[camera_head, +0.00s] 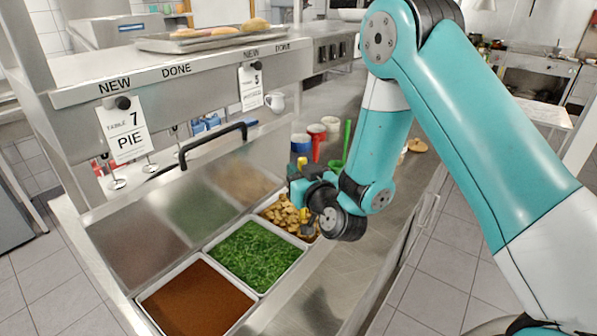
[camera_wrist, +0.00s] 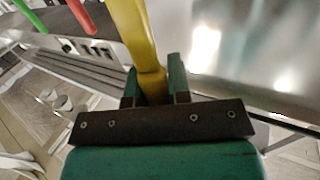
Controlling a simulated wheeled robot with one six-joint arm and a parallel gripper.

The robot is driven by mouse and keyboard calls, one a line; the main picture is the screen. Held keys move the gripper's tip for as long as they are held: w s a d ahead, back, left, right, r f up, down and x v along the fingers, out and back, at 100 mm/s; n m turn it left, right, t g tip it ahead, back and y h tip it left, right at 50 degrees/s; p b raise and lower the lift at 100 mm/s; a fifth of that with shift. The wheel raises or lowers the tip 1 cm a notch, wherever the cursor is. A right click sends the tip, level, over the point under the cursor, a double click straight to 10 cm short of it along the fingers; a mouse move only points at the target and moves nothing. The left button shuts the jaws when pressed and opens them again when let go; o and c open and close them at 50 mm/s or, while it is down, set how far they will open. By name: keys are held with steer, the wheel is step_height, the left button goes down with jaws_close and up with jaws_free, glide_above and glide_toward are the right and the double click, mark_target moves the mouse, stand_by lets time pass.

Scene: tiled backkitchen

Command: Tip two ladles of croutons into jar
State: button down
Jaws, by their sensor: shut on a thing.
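My gripper (camera_head: 300,190) is over the croutons (camera_head: 283,214), which lie in the far compartment of the counter. In the wrist view my gripper (camera_wrist: 155,90) is shut on a yellow handle (camera_wrist: 138,35), likely the ladle's. A bit of yellow (camera_head: 302,163) shows by the gripper in the head view. The ladle's bowl cannot be made out, nor can whether it holds croutons. Small containers stand beyond the gripper: a blue one (camera_head: 301,144), a red-rimmed one (camera_head: 317,130) and a white one (camera_head: 330,123). I cannot tell which is the jar.
A red handle (camera_head: 316,149) and a green handle (camera_head: 347,138) stand near the containers. Compartments of chopped greens (camera_head: 255,252) and brown sauce (camera_head: 198,302) lie nearer. A raised lid with a black handle (camera_head: 212,145) borders them on the left. A shelf overhangs further left.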

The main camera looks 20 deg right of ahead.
step_height(320, 180, up, 8)
steer(key=p, duration=0.7)
stand_by(0.4)
